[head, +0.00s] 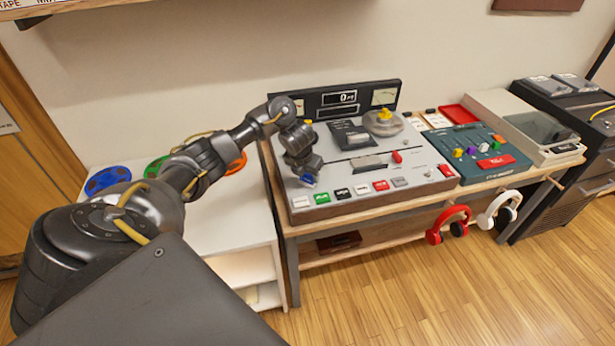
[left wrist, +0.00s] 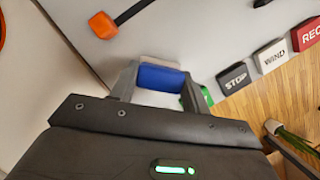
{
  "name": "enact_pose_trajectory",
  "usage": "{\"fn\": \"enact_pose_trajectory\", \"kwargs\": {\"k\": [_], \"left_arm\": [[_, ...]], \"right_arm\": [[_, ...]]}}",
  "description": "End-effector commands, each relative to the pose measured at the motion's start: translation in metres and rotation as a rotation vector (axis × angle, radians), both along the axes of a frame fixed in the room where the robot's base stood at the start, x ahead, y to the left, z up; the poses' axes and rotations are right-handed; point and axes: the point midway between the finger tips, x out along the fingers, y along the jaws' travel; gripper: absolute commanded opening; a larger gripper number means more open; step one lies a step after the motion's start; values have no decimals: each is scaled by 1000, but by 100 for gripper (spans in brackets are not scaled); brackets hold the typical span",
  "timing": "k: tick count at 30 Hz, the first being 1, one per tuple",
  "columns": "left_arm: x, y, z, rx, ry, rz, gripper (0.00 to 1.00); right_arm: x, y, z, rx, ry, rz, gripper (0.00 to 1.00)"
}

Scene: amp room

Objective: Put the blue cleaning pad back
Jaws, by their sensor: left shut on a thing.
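The blue cleaning pad (left wrist: 162,78) is between the fingers of my left gripper (left wrist: 152,85) in the left wrist view. A pale strip shows along its far edge. In the head view the pad (head: 308,180) is a small blue patch under my left gripper (head: 306,177), over the left front part of the grey tape machine (head: 350,165). The gripper is shut on the pad. I cannot tell whether the pad touches the machine's top. My right gripper is not in view.
A row of labelled buttons (head: 343,194) runs along the machine's front edge. A teal mixer (head: 478,150) and a red tray (head: 458,114) are to the right. Coloured reels (head: 107,180) lie on the white shelf at left. Headphones (head: 449,224) hang at the bench front.

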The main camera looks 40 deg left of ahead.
Motion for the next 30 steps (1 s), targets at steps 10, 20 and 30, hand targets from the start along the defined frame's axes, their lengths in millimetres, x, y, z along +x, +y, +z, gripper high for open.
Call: {"fn": "enact_pose_trajectory", "kwargs": {"k": [10, 20, 30], "left_arm": [[0, 0, -7, 0, -2, 0, 10], [0, 0, -8, 0, -1, 0, 68], [-1, 1, 4, 3, -4, 0, 68]], "right_arm": [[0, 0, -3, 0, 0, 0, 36], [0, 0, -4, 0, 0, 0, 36], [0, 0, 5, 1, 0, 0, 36]]}}
